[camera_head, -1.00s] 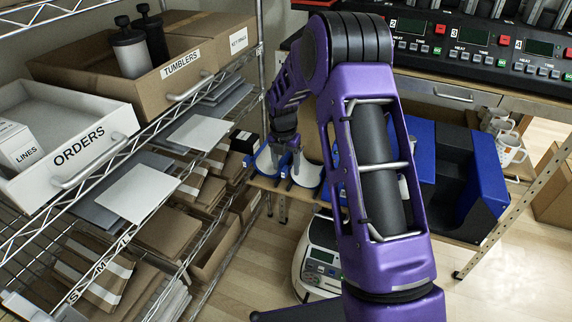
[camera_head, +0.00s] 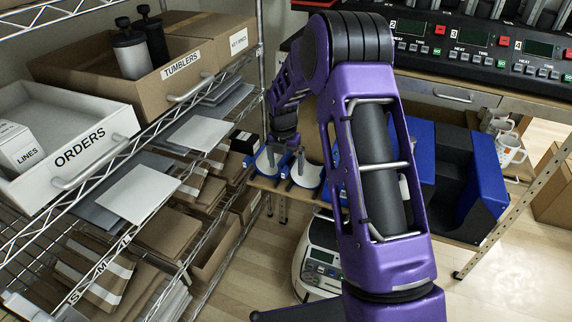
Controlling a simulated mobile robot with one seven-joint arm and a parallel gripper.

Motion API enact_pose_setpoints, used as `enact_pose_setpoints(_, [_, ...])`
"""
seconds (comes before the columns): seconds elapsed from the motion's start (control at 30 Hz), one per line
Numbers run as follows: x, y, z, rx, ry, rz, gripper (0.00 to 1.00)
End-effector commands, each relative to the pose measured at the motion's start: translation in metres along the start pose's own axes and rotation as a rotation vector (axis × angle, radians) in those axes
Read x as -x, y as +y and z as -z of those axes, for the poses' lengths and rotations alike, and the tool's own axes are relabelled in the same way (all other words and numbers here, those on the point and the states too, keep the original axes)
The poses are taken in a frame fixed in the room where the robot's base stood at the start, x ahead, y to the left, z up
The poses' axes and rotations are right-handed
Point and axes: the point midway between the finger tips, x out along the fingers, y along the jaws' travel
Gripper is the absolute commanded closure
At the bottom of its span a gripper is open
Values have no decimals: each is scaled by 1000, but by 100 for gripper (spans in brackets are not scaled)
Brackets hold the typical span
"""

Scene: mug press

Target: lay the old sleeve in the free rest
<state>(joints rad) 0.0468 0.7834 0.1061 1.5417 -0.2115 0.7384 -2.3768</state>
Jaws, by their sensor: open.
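Blue rests stand on the low wooden shelf in the middle of the head view. A white sleeve-like piece (camera_head: 264,164) sits in the left blue rest (camera_head: 249,162). Another white piece (camera_head: 307,177) shows at the rest to its right (camera_head: 286,185). I cannot tell which piece is the old sleeve. My gripper (camera_head: 286,161) points down over these rests, its fingers spread wide, one near the left piece and one near the right. Nothing shows held between them. My purple arm hides the area to the right of the rests.
A wire rack with an orders tray (camera_head: 40,150), a tumblers box (camera_head: 100,72) and flat cartons stands at left, close to my arm. Heater units (camera_head: 480,50) stand at upper right. White mugs (camera_head: 510,148) and blue stands (camera_head: 484,180) are at right.

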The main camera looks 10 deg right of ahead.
Motion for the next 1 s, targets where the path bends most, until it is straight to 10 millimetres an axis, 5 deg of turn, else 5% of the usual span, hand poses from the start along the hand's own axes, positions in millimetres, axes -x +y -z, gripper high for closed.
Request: enact_pose_setpoints(1.0, [53,0,-6,-1,0,0,0])
